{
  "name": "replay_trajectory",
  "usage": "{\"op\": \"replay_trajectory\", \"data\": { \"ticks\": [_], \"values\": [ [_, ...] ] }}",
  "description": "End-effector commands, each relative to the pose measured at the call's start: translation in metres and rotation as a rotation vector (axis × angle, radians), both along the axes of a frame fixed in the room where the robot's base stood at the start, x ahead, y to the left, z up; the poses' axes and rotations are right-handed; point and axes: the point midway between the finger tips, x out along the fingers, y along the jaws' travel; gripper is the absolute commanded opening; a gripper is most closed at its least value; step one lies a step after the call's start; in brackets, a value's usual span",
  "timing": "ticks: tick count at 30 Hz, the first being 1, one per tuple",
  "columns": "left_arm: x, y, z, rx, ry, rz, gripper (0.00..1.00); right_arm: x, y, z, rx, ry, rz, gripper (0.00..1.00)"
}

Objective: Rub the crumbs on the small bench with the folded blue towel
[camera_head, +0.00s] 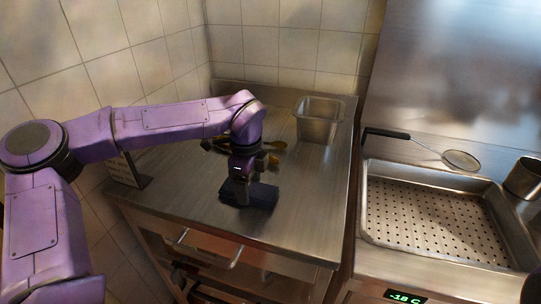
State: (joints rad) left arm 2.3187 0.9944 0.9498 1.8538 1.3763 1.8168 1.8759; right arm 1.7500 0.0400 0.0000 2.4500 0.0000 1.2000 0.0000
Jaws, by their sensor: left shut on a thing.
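The folded blue towel (262,197), dark navy, lies on or just above the steel top of the small bench (308,215), towards its front. My left gripper (243,196) points down from above and is shut on the towel. The fingertips are partly hidden against the dark cloth. I cannot make out separate crumbs; the towel and my arm cover part of the bench top. My right gripper is not in view.
A steel container (318,121) stands at the bench's back right. Dark and yellowish utensils (272,146) lie behind my gripper. A small sign (127,170) stands at the left edge. Right of the bench are a perforated pan (440,213) and a strainer (461,161). The bench's right front is clear.

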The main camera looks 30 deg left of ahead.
Motion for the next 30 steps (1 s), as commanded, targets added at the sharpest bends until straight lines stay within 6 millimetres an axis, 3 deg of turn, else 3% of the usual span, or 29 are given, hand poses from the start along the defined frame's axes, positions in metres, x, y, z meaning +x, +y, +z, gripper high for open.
{"op": "replay_trajectory", "data": {
  "ticks": [12,16,30],
  "values": [
    [-0.004,-0.028,-0.003,0.002,0.000,0.017,0.43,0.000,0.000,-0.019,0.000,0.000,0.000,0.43],
    [-0.003,-0.029,0.025,0.000,-0.004,0.017,0.43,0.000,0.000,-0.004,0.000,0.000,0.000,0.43],
    [-0.001,-0.033,0.066,0.000,-0.001,0.007,0.43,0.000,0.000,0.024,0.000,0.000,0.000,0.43]
  ]
}}
